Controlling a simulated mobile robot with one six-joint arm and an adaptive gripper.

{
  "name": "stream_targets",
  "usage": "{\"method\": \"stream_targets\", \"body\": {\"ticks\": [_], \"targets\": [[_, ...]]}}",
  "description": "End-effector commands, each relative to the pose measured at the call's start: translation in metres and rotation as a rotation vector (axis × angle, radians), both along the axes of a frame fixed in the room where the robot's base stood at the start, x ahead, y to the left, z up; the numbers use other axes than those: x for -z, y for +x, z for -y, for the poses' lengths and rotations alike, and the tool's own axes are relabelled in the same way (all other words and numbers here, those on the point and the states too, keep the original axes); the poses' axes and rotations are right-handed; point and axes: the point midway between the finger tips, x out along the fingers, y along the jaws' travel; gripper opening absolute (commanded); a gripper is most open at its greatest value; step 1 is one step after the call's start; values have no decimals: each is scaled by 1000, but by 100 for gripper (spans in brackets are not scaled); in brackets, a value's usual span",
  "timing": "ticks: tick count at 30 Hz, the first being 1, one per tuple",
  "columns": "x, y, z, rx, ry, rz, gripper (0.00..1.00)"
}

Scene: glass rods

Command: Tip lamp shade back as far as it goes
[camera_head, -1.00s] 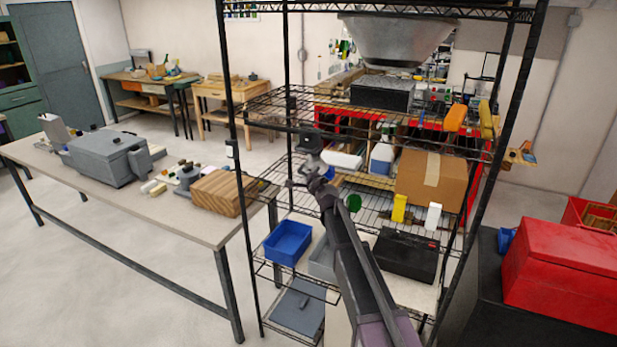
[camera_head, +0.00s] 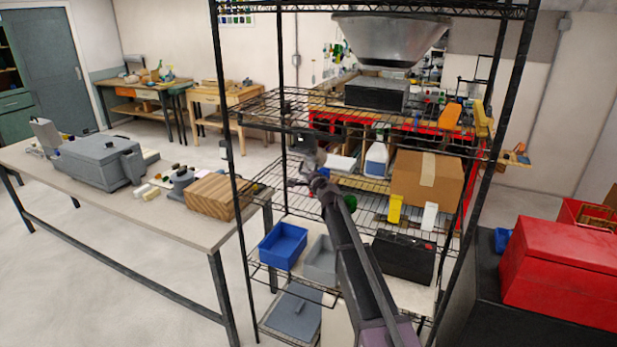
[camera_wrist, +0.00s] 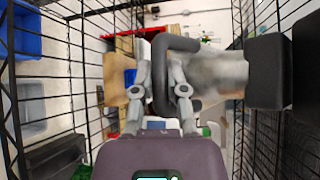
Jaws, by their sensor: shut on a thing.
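My gripper (camera_wrist: 160,92) is shut on the bar of a dark loop handle (camera_wrist: 184,42) in the wrist view. Behind the loop is a grey, metallic, tapered body (camera_wrist: 222,75), which looks like the lamp shade. I cannot tell exactly how the two join. Black blocks (camera_wrist: 268,70) sit to its right. In the head view my gripper (camera_head: 311,168) is inside the wire rack, and a small dark piece (camera_head: 303,142) is just above it. The arm hides part of this area, and the shade's tilt is hard to read.
Wire rack (camera_head: 228,100) posts and shelves surround my arm closely. A cardboard box (camera_head: 427,180), yellow and white small blocks, and a black case (camera_head: 404,256) are to the right. A blue bin (camera_head: 283,246) is below. A large metal cone (camera_head: 390,40) hangs above.

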Motion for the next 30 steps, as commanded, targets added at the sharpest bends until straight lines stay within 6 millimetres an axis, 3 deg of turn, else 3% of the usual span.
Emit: {"method": "stream_targets", "body": {"ticks": [10,11,14,30], "targets": [[0,1,1,0,0,0,0],[0,1,1,1,1,0,27],[0,1,1,1,1,0,54],[1,-3,3,-2,-9,0,54]]}}
